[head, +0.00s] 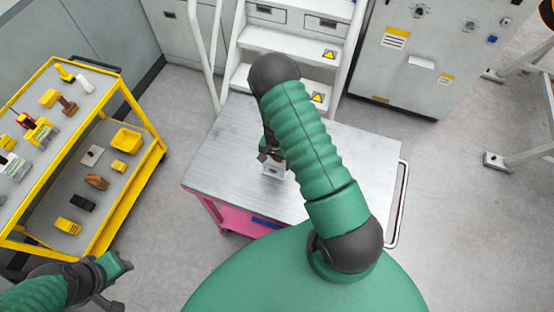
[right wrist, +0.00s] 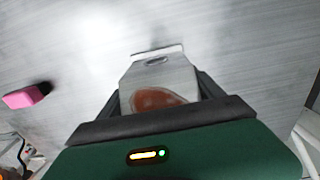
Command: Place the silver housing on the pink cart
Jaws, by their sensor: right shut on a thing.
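The pink cart (head: 345,150) has a grey metal top and stands in the middle of the head view. My right gripper (head: 270,158) is over the cart top, partly hidden by my own arm. It is shut on the silver housing (head: 275,170), a small pale block. In the right wrist view the silver housing (right wrist: 158,80) sits between the two dark fingers and shows a reddish-brown round area. Whether it touches the cart top cannot be told. My left gripper (head: 118,280) is at the lower left, away from the cart; its jaw state is unclear.
A yellow shelf trolley (head: 135,95) with tools and bins stands at the left. White steps (head: 285,45) and a grey cabinet (head: 420,60) are behind the cart. A pink object (right wrist: 25,96) shows in the right wrist view. Much of the cart top is bare.

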